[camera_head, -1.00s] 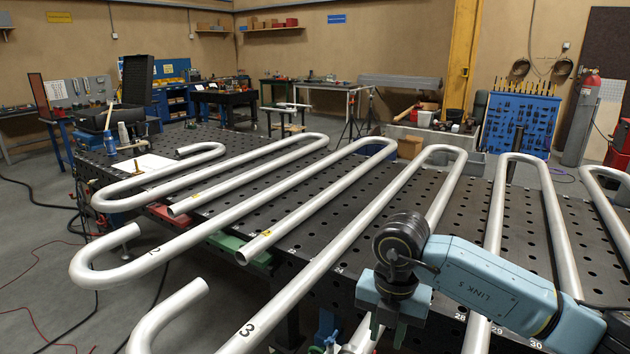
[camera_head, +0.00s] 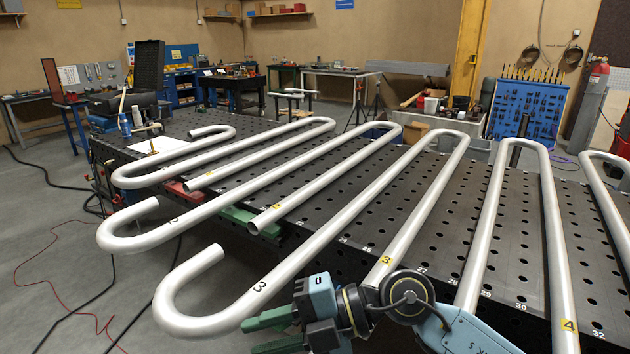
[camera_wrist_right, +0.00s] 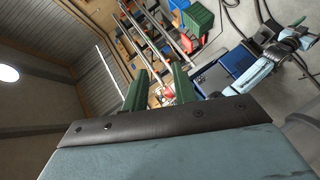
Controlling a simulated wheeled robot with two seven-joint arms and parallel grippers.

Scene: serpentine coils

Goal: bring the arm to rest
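My right arm comes in from the lower right of the head view. Its gripper (camera_head: 272,334) is at the bottom, left of the wrist, with two green fingers pointing left, apart and empty. It is close to the coil marked 3 (camera_head: 240,302); contact cannot be told. In the right wrist view, the two green fingers (camera_wrist_right: 160,92) stand apart with nothing between them. A light blue arm with dark joints, likely my left arm, shows at the right of that view (camera_wrist_right: 262,70); its finger state is unclear. My left gripper is not in the head view.
Several silver serpentine coils (camera_head: 350,145) lie across the black perforated table (camera_head: 400,160), with bent ends overhanging its near edge. A blue tool board (camera_head: 527,112) and a gas cylinder (camera_head: 588,105) stand behind. Cables lie on the open floor at left.

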